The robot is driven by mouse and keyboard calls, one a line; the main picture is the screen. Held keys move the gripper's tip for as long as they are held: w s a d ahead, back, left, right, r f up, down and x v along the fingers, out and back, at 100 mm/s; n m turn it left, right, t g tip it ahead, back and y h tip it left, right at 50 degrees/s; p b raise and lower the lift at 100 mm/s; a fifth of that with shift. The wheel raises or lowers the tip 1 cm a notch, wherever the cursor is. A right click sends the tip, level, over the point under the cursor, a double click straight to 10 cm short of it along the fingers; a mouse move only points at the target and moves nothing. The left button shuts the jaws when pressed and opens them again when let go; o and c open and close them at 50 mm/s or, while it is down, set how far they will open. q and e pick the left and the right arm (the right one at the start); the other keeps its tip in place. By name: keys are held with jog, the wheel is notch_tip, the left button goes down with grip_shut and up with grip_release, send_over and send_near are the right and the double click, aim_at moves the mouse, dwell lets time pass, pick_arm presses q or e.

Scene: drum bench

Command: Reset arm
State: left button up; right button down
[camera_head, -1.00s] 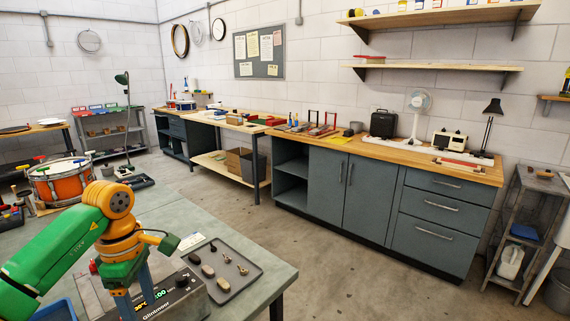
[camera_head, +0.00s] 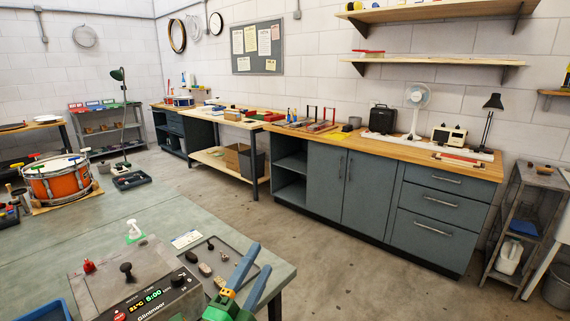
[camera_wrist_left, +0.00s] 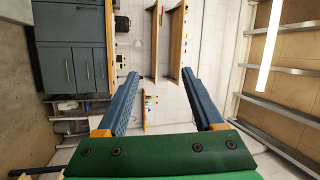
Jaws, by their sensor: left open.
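My left gripper (camera_head: 260,263) is at the bottom of the head view, over the front right part of the green bench. Its two blue fingers point up and to the right and stand apart. In the left wrist view the open fingers (camera_wrist_left: 160,76) have nothing between them, and beyond them is the room, turned sideways. My left arm itself is mostly below the head picture's edge. My right gripper is in neither view.
A grey tray (camera_head: 236,261) with small dark pieces lies behind my left gripper, partly hidden by it. Left of it is a grey device with a lit display (camera_head: 148,297). An orange drum (camera_head: 57,180) stands farther left. The floor (camera_head: 330,260) beyond the bench is clear.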

pick_arm(q)
jog(key=s+a+f+n+g+y, duration=0.45)
jog(key=f+n, duration=0.25)
jog(key=f, duration=0.2)
jog(key=s+a+f+n+g+y, duration=0.3)
jog(key=s+a+f+n+y, duration=0.15)
jog(key=a+f+n, duration=0.35)
jog(key=s+f+n+g+h, duration=0.15)
jog(key=s+f+g, duration=0.3)
jog(key=s, duration=0.45)
jog(key=s+f+n+g+y, duration=0.1)
jog(key=s+f+n+g, duration=0.1)
jog(key=s+f+g, duration=0.45)
notch_tip(320, 180, down, 14)
jog(key=s+t, duration=0.2)
jog(key=s, duration=0.1)
jog(key=s+a+f+g, duration=0.1)
jog(key=s+f, duration=1)
jog(key=s, duration=0.1)
jog(key=shift+s+a+m+g, duration=0.2)
jog(key=shift+a+m+g, duration=0.05)
jog(key=shift+m+g, duration=0.1)
